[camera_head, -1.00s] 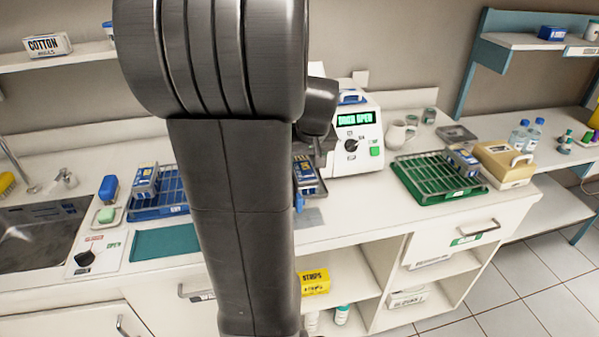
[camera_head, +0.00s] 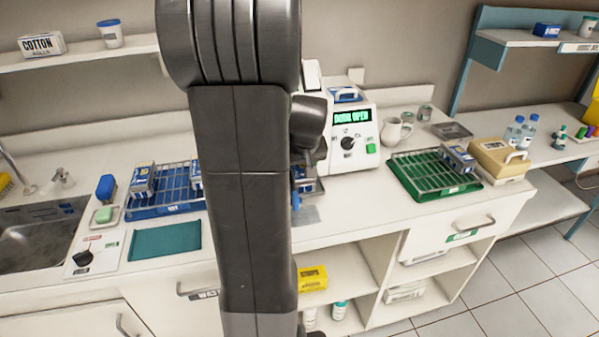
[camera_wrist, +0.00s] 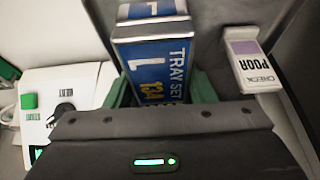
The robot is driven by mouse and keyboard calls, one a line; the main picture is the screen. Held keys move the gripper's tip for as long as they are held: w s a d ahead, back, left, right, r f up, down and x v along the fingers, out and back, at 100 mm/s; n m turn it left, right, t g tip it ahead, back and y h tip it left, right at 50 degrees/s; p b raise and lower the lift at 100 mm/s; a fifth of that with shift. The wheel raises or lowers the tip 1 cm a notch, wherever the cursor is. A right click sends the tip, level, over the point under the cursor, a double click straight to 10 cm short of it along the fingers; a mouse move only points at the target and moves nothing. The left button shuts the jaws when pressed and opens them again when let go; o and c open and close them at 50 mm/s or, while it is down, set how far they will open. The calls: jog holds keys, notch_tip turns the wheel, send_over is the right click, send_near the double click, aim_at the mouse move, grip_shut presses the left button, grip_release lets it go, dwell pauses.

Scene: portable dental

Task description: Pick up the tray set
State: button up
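In the wrist view, a blue and white box (camera_wrist: 152,58) marked "TRAY SET" stands between the dark green fingers of my gripper (camera_wrist: 160,92). The fingers lie close along both its sides. Whether they press on it is not clear.
The machine (camera_head: 362,150) displays "DOOR OPEN". A beige box (camera_head: 498,160) stands beyond the green rack. A teal mat (camera_head: 165,241) lies on the counter, with the sink (camera_head: 35,240) farther left.

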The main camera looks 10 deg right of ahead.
jog(key=shift+r, duration=0.15)
jog(key=shift+c, duration=0.2)
notch_tip(320, 180, up, 28)
dwell(0.4)
jog(key=shift+p, duration=0.55)
